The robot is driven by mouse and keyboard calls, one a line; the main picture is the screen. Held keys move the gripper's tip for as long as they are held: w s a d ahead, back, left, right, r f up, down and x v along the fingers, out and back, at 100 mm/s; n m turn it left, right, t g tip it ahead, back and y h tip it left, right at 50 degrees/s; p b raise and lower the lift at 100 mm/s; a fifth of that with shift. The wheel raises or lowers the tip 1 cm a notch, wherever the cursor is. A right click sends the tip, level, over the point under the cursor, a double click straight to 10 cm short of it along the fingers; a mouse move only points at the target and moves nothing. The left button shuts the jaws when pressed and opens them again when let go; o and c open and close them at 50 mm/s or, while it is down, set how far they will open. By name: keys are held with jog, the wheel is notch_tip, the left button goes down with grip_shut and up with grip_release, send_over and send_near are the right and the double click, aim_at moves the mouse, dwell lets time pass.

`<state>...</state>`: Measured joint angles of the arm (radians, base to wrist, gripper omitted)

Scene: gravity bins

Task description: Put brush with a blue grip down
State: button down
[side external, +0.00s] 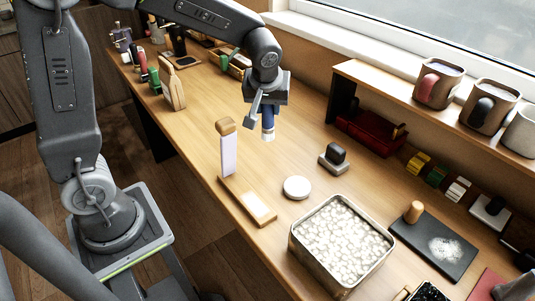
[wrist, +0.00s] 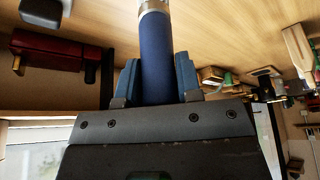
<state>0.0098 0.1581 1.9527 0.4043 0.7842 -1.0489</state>
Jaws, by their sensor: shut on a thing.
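The brush with a blue grip (wrist: 156,50) is between the two fingers of my gripper (wrist: 157,75) in the wrist view, and they are shut on the grip. A metal band (wrist: 153,5) shows at the frame's top edge; the rest of the brush is cut off there. In the side view my gripper (side external: 262,108) is above the middle of the wooden bench (side external: 300,125). The brush (side external: 268,122) hangs down from it, roughly upright, with a pale lower end. The brush seems to be clear of the bench top, though the exact gap is hard to tell.
Near the brush stand a dark block on a grey base (side external: 335,157), a white round disc (side external: 296,187) and an upright white-and-wood piece (side external: 228,150). A metal bin of pale pieces (side external: 340,245) is in front. A shelf with mugs (side external: 437,83) is at right.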

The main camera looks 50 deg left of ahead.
aim_at(268, 135)
notch_tip(268, 135, down, 9)
jog(key=shift+r, duration=0.1)
dwell(0.3)
jog(key=c, duration=0.8)
grip_release()
jog(key=shift+f, duration=0.2)
